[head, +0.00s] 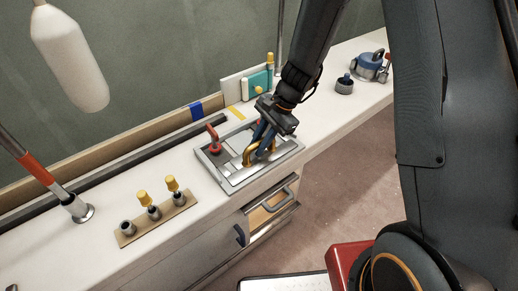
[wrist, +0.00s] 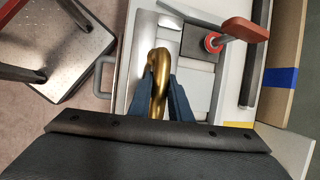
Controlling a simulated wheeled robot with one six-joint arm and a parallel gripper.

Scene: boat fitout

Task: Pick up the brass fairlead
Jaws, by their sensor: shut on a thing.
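The brass fairlead (wrist: 158,75) is a gold-coloured curved piece standing on a grey metal panel (wrist: 147,37) in the wrist view. In the head view the fairlead (head: 247,155) shows at the panel, partly hidden by my fingers. My gripper (wrist: 158,98) has its two blue fingers on either side of the fairlead, shut on it. In the head view my gripper (head: 262,143) reaches down to the panel from the upper right. I cannot tell whether the fairlead is clear of the panel.
A red-handled switch (head: 214,139) stands on the panel beside the fairlead. A strip with yellow-capped fittings (head: 157,213) lies left on the white counter. A blue winch-like part (head: 369,66) stands far right. A white fender (head: 69,57) hangs upper left.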

